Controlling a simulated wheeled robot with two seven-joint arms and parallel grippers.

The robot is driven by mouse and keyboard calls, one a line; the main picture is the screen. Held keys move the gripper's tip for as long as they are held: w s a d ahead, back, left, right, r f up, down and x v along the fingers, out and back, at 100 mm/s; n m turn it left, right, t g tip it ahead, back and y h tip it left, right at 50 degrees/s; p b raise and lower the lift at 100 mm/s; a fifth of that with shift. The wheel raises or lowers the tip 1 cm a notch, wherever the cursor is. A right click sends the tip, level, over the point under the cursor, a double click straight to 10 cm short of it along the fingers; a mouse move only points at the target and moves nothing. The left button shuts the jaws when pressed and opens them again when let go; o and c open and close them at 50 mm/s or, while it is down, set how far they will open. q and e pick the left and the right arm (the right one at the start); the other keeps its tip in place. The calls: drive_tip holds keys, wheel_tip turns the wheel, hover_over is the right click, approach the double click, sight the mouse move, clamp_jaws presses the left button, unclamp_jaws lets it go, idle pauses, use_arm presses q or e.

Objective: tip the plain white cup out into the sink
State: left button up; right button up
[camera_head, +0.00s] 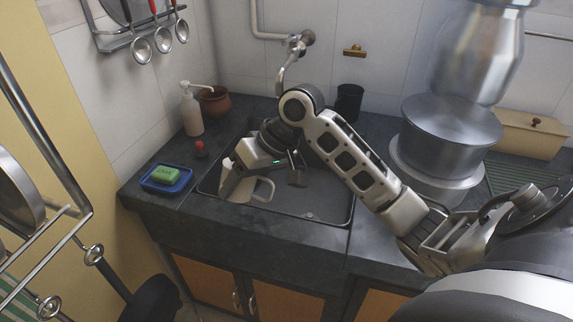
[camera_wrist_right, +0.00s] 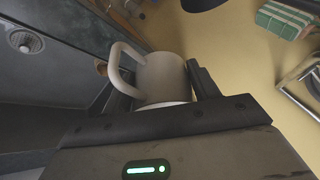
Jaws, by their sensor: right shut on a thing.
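The plain white cup (camera_head: 241,188) is held over the left part of the dark sink (camera_head: 318,205), its handle towards the right. It looks tilted, and my gripper partly hides it in the head view. My right gripper (camera_head: 268,170) reaches down over the sink and is shut on the cup. In the right wrist view the cup (camera_wrist_right: 165,78) sits between the two dark fingers, its handle to the left. I cannot see into the cup or tell whether anything is in it. My left gripper is not in view.
A blue dish (camera_head: 159,187) with green soap (camera_head: 165,174) lies left of the sink. A soap dispenser (camera_head: 191,112) and brown pot (camera_head: 214,102) stand behind. A dark tumbler (camera_head: 349,102) stands at the back. The tap (camera_head: 291,60) is above the sink.

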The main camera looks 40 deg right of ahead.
drive_tip(key=w+d+f+h+b, duration=0.2)
drive_tip(key=w+d+f+b, duration=0.2)
drive_tip(key=w+d+f, duration=0.4)
drive_tip(key=w+d+f+h+b, duration=0.1)
drive_tip(key=w+d+f+b, duration=0.25)
drive_tip(key=w+d, duration=0.45)
use_arm(q)
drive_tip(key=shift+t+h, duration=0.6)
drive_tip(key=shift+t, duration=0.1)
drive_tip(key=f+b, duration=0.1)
drive_tip(key=b, duration=0.1)
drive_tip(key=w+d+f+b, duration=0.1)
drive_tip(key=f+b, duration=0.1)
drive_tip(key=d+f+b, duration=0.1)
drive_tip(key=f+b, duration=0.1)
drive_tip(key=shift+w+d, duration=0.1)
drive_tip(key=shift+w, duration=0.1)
use_arm(e)
drive_tip(key=s+d+f+h, duration=0.1)
drive_tip(key=s+d+f, duration=0.1)
drive_tip(key=d, duration=0.8)
drive_tip(key=s+d+f+m+h, duration=0.1)
drive_tip(key=s+d+f, duration=0.1)
drive_tip(key=d, duration=0.7)
drive_tip(key=shift+s+d+f+m+t+h, duration=0.15)
drive_tip(key=shift+d+f+m+t+h, duration=0.2)
drive_tip(key=shift+f, duration=0.55)
